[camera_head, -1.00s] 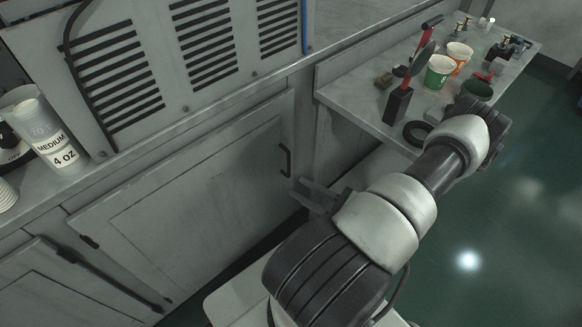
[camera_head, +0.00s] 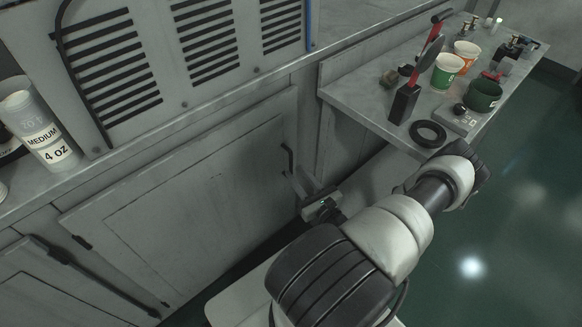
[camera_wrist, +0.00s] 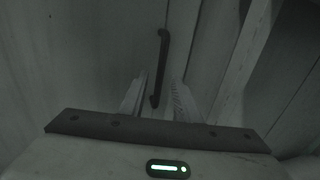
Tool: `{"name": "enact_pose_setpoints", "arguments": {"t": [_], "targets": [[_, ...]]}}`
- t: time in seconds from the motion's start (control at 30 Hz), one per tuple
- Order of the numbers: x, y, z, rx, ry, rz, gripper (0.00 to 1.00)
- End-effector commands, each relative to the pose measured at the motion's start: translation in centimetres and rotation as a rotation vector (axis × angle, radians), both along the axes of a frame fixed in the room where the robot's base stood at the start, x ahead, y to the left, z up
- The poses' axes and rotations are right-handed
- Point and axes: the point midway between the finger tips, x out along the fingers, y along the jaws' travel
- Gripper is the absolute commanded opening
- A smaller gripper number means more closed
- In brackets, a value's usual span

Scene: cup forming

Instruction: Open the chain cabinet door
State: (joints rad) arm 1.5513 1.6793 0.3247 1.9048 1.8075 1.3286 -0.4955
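The grey cabinet door (camera_head: 190,205) is closed below the counter, with a dark vertical bar handle (camera_head: 287,160) near its right edge. The handle also shows in the wrist view (camera_wrist: 163,50), upright and ahead of my gripper (camera_wrist: 157,88). My gripper (camera_head: 300,180) is open, one finger on each side of the handle's lower end in the wrist view. The fingers do not close on it. In the head view the fingers are close to the handle; I cannot tell if they touch it.
A second cabinet door (camera_head: 65,285) with a dark bar is at lower left. A side bench (camera_head: 375,100) at the right holds cups, a black ring (camera_head: 428,133) and tools. A clear cup (camera_head: 38,130) stands on the left counter. Green floor (camera_head: 510,210) is free at right.

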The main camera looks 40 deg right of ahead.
Motion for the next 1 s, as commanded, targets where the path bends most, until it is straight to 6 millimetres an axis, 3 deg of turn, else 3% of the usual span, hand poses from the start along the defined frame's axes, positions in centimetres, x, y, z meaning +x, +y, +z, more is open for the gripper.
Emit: {"name": "enact_pose_setpoints", "arguments": {"t": [0.1,0.3,0.67,0.83,1.0], "targets": [[2.2,-0.2,-0.1,-0.001,-0.001,0.001,0.3],[4.4,-0.5,-0.1,-0.001,0.0,0.0,0.3],[4.9,-0.6,0.0,0.0,0.001,0.0,0.3],[4.8,-0.6,0.0,0.0,0.001,0.0,0.03],[4.8,-0.6,0.0,0.0,0.001,0.0,0.0]]}}
